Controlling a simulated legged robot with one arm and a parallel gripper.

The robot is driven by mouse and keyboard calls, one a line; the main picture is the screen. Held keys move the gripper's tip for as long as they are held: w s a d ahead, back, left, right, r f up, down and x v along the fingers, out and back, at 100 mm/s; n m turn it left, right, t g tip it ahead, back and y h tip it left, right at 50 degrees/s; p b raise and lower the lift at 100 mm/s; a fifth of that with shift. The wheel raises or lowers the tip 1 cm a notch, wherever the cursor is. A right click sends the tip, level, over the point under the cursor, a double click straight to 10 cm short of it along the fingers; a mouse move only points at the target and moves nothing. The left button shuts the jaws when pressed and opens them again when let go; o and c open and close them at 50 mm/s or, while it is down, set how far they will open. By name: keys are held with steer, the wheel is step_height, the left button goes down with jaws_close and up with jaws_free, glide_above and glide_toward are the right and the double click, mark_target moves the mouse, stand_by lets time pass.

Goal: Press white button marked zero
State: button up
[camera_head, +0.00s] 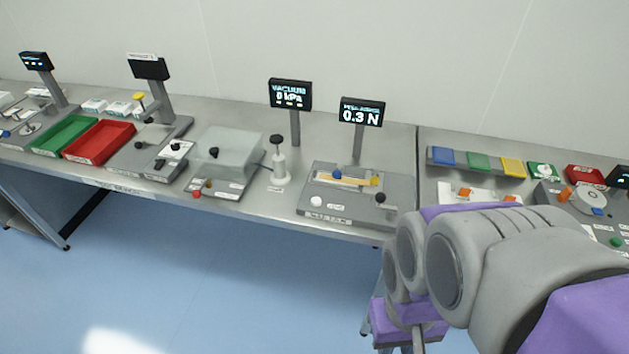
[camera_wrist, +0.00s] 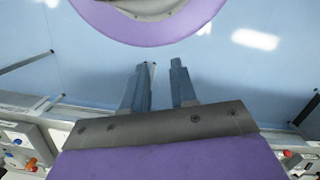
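A round white button (camera_head: 316,203) sits at the front left of a grey tester base (camera_head: 338,213) on the bench. Any zero marking on it is too small to read. The screen (camera_head: 361,112) above this base reads 0.3 N. In the wrist view, my gripper (camera_wrist: 164,66) has its two fingers apart with nothing between them, over the blue floor. In the head view my arm is right of the tester and in front of the bench; the fingers cannot be made out there. The button cannot be made out in the wrist view.
The tester base also carries a dark knob (camera_head: 380,198) and a yellow part (camera_head: 374,181). A vacuum screen (camera_head: 290,94), a clear cover (camera_head: 228,150), a red tray (camera_head: 100,143) and a green tray (camera_head: 64,134) stand to the left. Open floor (camera_head: 200,270) lies before the bench.

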jaws_close()
stand_by(1.3)
